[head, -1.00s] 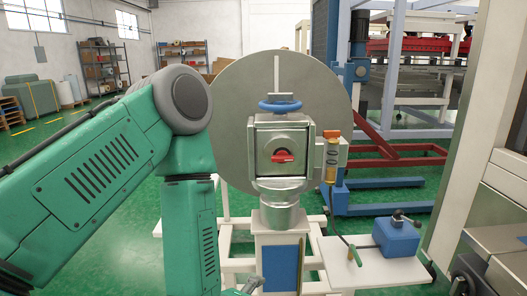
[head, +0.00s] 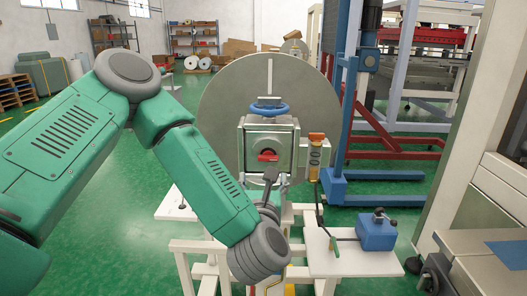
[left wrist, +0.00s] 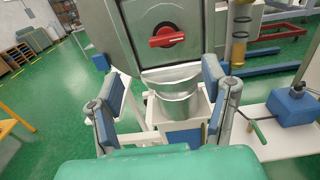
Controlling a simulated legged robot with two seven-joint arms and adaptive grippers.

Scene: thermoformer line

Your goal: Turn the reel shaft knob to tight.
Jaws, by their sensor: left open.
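The red knob (head: 267,156) sits in a dark round recess on the front of a grey metal housing (head: 284,137). Its bar lies nearly level. A blue handwheel (head: 268,109) is on top of the housing, and a large grey disc (head: 220,100) stands behind. My left gripper (head: 275,180) is just below and in front of the knob, apart from it. In the left wrist view, the red knob (left wrist: 167,36) is ahead, beyond the spread blue-padded fingers of the left gripper (left wrist: 164,80), with nothing between them. My right gripper is out of view.
A white side shelf (head: 325,262) with a blue block (head: 376,232) and a green-handled lever (head: 334,246) is right of the stand. An amber cylinder with an orange cap (head: 316,150) is beside the housing. Green floor is open at left.

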